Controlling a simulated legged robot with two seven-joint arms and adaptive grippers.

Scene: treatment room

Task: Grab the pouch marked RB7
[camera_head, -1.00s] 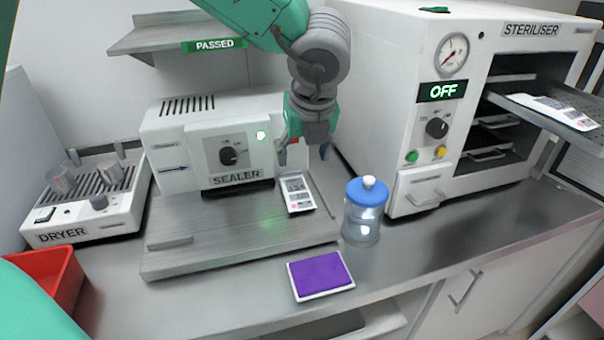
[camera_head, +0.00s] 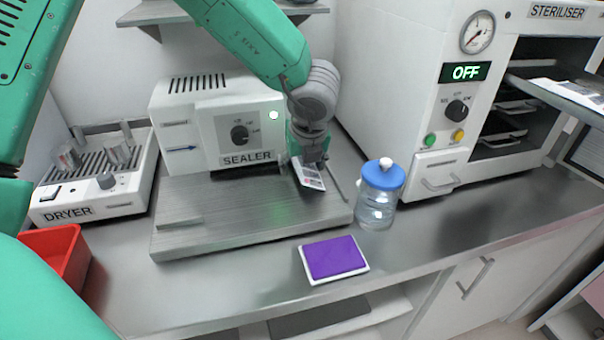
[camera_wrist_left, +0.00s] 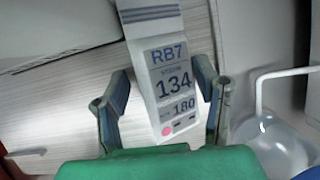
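The pouch marked RB7 (camera_wrist_left: 168,85) is white with "134" and "180" printed on it and a pink dot near its end. In the head view the pouch (camera_head: 312,178) lies on the sealer's metal plate (camera_head: 240,218), partly hidden by my left gripper (camera_head: 310,160). In the left wrist view my left gripper (camera_wrist_left: 160,100) is open, with one finger on each side of the pouch. A gap shows between the left finger and the pouch; the right finger is close to its edge. My right gripper is not in view.
A blue-lidded jar (camera_head: 378,200) stands just right of the plate. A purple pad (camera_head: 335,258) lies in front. The steriliser (camera_head: 430,130) is at right, with papers on its pulled-out tray (camera_head: 590,105). The dryer (camera_head: 100,200) and a red bin (camera_head: 62,258) are at left.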

